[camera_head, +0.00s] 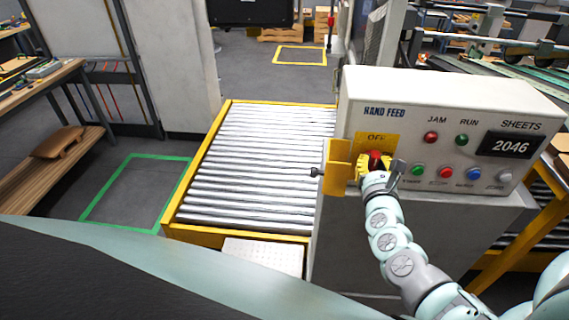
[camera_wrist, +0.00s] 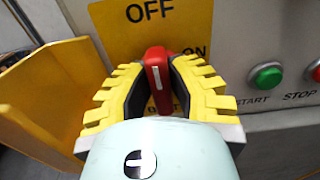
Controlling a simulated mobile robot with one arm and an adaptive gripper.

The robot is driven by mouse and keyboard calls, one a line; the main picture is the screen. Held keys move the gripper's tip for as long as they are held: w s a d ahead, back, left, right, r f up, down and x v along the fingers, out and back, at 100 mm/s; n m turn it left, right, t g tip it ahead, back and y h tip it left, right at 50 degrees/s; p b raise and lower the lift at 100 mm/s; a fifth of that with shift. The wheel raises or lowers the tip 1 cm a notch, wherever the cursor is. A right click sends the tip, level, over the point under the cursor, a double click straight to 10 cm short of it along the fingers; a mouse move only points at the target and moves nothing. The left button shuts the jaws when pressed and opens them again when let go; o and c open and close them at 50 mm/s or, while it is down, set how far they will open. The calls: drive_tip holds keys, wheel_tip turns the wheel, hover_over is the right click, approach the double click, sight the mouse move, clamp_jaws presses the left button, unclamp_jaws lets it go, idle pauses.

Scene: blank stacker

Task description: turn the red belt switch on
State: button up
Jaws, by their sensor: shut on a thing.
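The red belt switch (camera_head: 375,158) is on the front of the white HAND FEED panel, in front of a yellow plate (camera_head: 368,140) marked OFF above and ON to the right. In the wrist view the red switch handle (camera_wrist: 157,72) stands nearly upright, its white line pointing up toward OFF. My gripper (camera_head: 374,164) is at the switch. In the wrist view its yellow-backed fingers (camera_wrist: 158,85) are on both sides of the handle, shut on it. The lower part of the switch and plate is hidden by my gripper.
A yellow hinged cover (camera_head: 337,166) stands swung open just left of the switch. Start (camera_head: 418,170) and stop (camera_head: 445,172) buttons sit close on the right. A roller conveyor (camera_head: 262,150) lies left of the panel. Open floor is marked by a green outline (camera_head: 125,157).

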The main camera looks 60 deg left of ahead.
drive_tip(key=shift+f, duration=0.1)
clamp_jaws()
drive_tip(key=shift+m+b, duration=0.4)
drive_tip(key=shift+w+d+f+m+b, duration=0.1)
drive_tip(key=shift+f+m+b, duration=0.05)
drive_tip(key=shift+m+b, duration=0.8)
drive_tip(key=m+b, duration=0.3)
drive_tip(key=m, duration=0.3)
drive_tip(key=shift+w+d+m, duration=0.1)
drive_tip(key=shift+m, duration=0.15)
drive_tip(key=m+b, duration=0.1)
drive_tip(key=m, duration=0.3)
drive_tip(key=shift+f+m, duration=0.1)
drive_tip(key=shift+m, duration=0.2)
drive_tip(key=shift+w+f+m+b, duration=0.1)
drive_tip(key=shift+m+b, duration=0.45)
drive_tip(key=shift+m, duration=1.55)
drive_tip(key=shift+d, duration=0.1)
drive_tip(key=o, duration=0.8)
unclamp_jaws()
